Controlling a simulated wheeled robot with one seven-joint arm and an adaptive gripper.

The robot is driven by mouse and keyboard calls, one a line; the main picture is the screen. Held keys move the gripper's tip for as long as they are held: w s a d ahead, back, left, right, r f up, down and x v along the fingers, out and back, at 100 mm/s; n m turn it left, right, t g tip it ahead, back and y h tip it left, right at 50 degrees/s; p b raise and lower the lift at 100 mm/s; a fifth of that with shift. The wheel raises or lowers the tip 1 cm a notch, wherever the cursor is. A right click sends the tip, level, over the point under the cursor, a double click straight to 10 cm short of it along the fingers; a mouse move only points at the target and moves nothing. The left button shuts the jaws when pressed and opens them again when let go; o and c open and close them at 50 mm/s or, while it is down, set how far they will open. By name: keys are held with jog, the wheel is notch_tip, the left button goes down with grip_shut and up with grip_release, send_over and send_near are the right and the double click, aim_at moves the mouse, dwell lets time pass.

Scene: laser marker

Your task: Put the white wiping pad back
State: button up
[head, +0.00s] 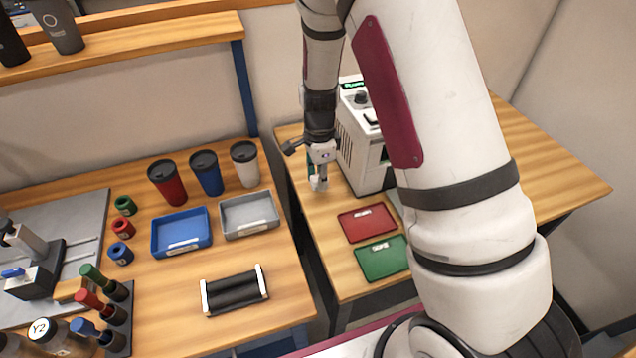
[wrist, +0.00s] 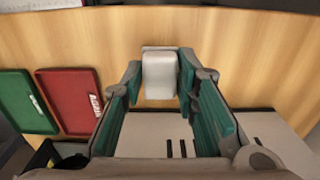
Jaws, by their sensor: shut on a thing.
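The white wiping pad (wrist: 160,76) is between the two green-lined fingers of my gripper (wrist: 160,82) in the wrist view. The gripper is shut on it. A thin greyish edge shows at the pad's far end; I cannot tell what it belongs to. In the head view my gripper (head: 318,182) points down over the right-hand wooden table (head: 322,262), just left of the white machine. The pad is small there, and I cannot tell whether it touches the table.
The white machine (head: 359,145) stands close beside my gripper. A red tray (head: 366,223) and a green tray (head: 380,259) lie nearer on the same table. Blue (head: 181,232) and grey (head: 249,215) trays, cups and a roller stand (head: 234,291) occupy the left table. A gap separates the tables.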

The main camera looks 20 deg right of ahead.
jog(key=shift+w, duration=0.25)
jog(key=shift+w+f, duration=0.15)
jog(key=shift+f, duration=1.65)
jog(key=shift+f, duration=0.2)
jog(key=o, duration=1.1)
jog(key=shift+r, duration=0.15)
